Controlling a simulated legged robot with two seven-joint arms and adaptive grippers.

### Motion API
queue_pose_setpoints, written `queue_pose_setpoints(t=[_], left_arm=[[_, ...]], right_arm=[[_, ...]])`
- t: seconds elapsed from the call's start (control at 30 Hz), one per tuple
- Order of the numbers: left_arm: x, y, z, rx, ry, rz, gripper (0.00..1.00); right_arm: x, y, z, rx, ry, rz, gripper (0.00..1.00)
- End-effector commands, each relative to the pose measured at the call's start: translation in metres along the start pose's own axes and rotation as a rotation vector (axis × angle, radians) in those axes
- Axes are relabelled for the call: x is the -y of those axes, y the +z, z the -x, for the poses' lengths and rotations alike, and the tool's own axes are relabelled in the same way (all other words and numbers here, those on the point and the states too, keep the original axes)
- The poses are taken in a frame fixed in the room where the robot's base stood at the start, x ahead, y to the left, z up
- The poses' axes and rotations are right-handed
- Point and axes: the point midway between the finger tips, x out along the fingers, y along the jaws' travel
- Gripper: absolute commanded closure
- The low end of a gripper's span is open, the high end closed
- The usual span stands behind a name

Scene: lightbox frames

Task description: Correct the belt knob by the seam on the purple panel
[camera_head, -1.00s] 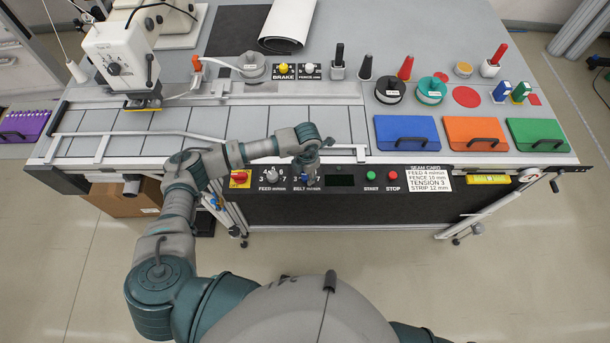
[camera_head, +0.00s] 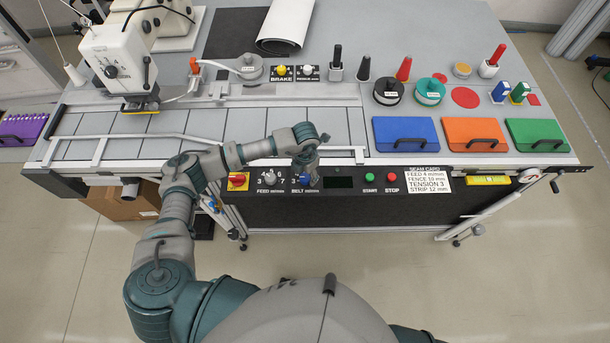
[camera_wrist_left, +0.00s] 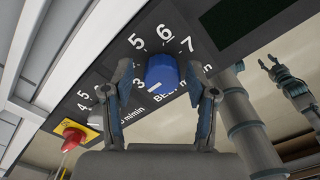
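The blue belt knob (camera_wrist_left: 160,75) sits on the black control strip of the table's front; it also shows small in the head view (camera_head: 305,180). Its white mark points to the lower left, near the 3. The numbers 5, 6 and 7 are visible around it. My left gripper (camera_wrist_left: 160,68) is open, with one finger on each side of the knob; I cannot tell whether they touch it. It also shows in the head view (camera_head: 307,162). My right gripper (camera_wrist_left: 270,63) appears small in the wrist view, fingertips apart. The purple panel (camera_head: 22,127) lies at the far left.
The seam card (camera_head: 429,181) reads feed 4, fence 10, tension 3, strip 12.

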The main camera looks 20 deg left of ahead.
Motion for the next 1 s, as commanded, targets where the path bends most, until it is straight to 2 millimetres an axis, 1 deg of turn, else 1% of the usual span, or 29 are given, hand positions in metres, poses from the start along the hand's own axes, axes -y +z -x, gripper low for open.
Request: queue_pose_setpoints(t=[0.27,0.37,0.47,0.7,0.8,0.9,1.0], left_arm=[[0.001,-0.004,-0.003,-0.009,-0.001,-0.002,0.36],[0.001,-0.004,0.003,-0.01,0.0,-0.002,0.36],[0.001,-0.003,0.017,-0.008,-0.002,-0.002,0.36],[0.0,0.0,0.071,-0.006,0.0,-0.002,0.36],[0.0,0.0,0.09,-0.006,0.0,-0.004,0.36],[0.0,0.001,0.104,-0.008,-0.001,-0.002,0.36],[0.0,0.001,0.113,-0.009,0.0,-0.002,0.36]], right_arm=[[-0.002,0.0,0.0,-0.001,0.002,0.0,0.6],[-0.002,0.0,0.0,-0.002,0.003,0.001,0.6],[-0.002,0.0,0.0,-0.002,0.002,0.0,0.6],[-0.001,0.0,0.0,-0.001,0.001,0.0,0.6],[-0.001,0.0,0.0,-0.001,0.001,0.0,0.6],[-0.001,0.0,0.0,-0.001,0.001,0.0,0.6],[-0.001,0.0,0.0,-0.001,0.001,0.0,0.6]])
